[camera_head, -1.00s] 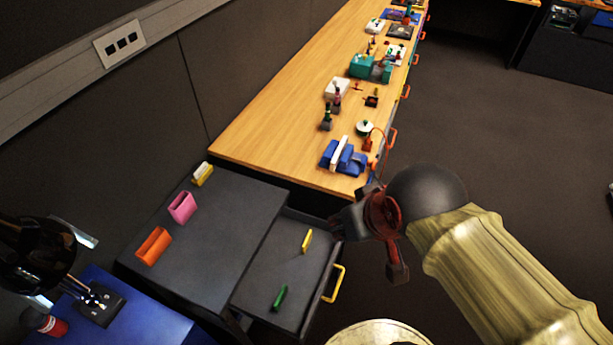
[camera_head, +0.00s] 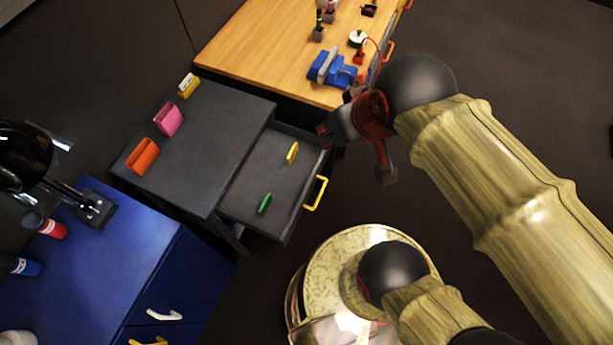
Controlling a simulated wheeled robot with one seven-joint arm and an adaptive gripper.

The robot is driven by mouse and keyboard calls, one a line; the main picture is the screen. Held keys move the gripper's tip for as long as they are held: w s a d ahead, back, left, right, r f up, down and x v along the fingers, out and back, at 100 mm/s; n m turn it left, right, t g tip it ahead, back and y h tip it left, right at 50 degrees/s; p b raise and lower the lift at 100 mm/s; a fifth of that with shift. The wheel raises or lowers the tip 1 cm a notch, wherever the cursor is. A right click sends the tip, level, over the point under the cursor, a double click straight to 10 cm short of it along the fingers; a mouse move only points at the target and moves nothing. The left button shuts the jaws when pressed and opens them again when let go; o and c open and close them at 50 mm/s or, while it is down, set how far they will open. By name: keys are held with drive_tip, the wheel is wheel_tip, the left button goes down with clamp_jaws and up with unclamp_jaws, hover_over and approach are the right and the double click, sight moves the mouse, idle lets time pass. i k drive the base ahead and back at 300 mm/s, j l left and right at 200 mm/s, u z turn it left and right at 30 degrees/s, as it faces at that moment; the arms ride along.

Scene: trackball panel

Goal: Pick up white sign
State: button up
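A pale upright slab (camera_head: 325,64), which may be the white sign, stands in a blue block-like holder (camera_head: 345,76) near the front end of the wooden bench. I cannot read any marking on it. My gripper (camera_head: 328,132), dark with red parts, hangs past the bench's near end, below the holder in the picture and beside the open grey drawer. It is apart from the slab. Its fingers are small and dark, so I cannot tell whether they are open or shut. I see nothing held in it.
A grey cabinet (camera_head: 215,125) carries orange (camera_head: 142,155), pink (camera_head: 169,119) and yellow-white (camera_head: 188,84) pieces. Its open drawer (camera_head: 265,175) holds a yellow and a green piece. A blue cabinet (camera_head: 110,265) stands lower left. Dark floor is free at the right.

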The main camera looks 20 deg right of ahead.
sight(189, 79)
drive_tip(key=i+l, duration=0.3)
drive_tip(key=i+l+u, duration=0.1)
drive_tip(key=i+l, duration=0.15)
drive_tip(key=l, duration=0.2)
drive_tip(key=i+l, duration=0.25)
drive_tip(key=l, duration=0.15)
drive_tip(key=i+l, duration=0.3)
drive_tip(key=l+u, duration=0.05)
drive_tip(key=l, duration=0.05)
